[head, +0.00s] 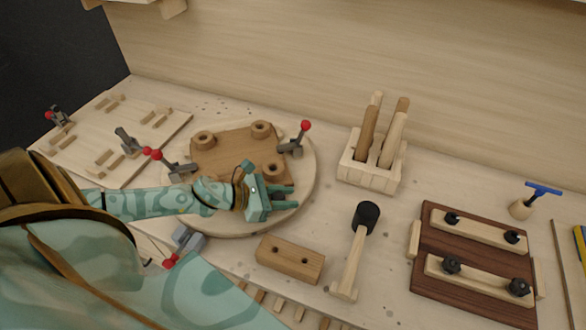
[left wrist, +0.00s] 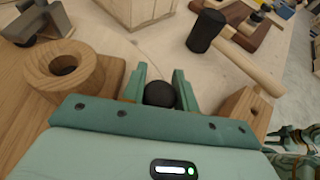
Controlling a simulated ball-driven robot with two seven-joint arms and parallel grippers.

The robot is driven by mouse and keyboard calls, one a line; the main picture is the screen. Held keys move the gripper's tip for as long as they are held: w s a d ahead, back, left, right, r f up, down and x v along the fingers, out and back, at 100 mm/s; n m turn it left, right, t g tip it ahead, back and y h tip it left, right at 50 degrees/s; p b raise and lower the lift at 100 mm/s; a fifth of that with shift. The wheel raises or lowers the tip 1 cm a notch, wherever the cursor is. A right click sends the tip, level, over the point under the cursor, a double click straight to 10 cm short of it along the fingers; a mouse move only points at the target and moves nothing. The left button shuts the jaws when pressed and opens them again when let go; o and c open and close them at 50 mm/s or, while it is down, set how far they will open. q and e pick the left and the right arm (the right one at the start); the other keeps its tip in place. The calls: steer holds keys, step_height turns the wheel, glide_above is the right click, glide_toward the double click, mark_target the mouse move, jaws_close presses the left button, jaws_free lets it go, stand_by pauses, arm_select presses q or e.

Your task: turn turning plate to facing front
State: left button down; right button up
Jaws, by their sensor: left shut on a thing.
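The turning plate (head: 305,178) is a round pale wooden disc on the bench. A brown wooden seat form (head: 232,150) with round raised rings lies on it, held among grey toggle clamps with red knobs. My left gripper (head: 285,196) reaches over the plate's front right part. In the left wrist view my left gripper (left wrist: 160,78) has its fingers on both sides of a black round knob (left wrist: 160,94) and is shut on it. The knob is hidden in the head view. A teal patterned part of mine shows blurred at the wrist view's right edge; its jaws cannot be made out.
A drilled wooden block (head: 290,258) and a black-headed mallet (head: 363,235) lie right of the plate. Behind stands a wooden rack (head: 370,173) with sticks. A dark board (head: 475,265) is at right, a clamp board (head: 105,150) at left.

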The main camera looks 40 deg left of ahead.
mark_target(236, 223)
arm_select(q)
steer(key=s, duration=0.1)
steer(key=s+m+g+h+b, duration=0.1)
steer(key=shift+s+a+f, duration=0.2)
steer(key=shift+s+a, duration=0.15)
steer(key=shift+s+a+m+g+h+b, duration=0.3)
steer(key=shift+s+m+g+h+b, duration=0.25)
steer(key=shift+s, duration=0.2)
steer(key=shift+s+a+m+g+h+b, duration=0.35)
steer(key=shift+s+m+g+b, duration=0.1)
steer(key=shift+s+m, duration=0.25)
steer(key=s+a+m+g, duration=0.1)
steer(key=s+h+b, duration=0.1)
steer(key=shift+s+a+r+m+g, duration=0.1)
steer(key=shift+s+a+m+g, duration=0.25)
steer(key=shift+s+g, duration=0.05)
steer(key=shift+s+a+r+m+g+h+b, duration=0.1)
steer(key=shift+s+a+m+g+h+b, duration=0.45)
steer(key=shift+s+a+m+g, duration=0.75)
steer(key=shift+s, duration=0.15)
steer(key=c, duration=1.1)
jaws_free()
steer(key=shift+a, duration=0.1)
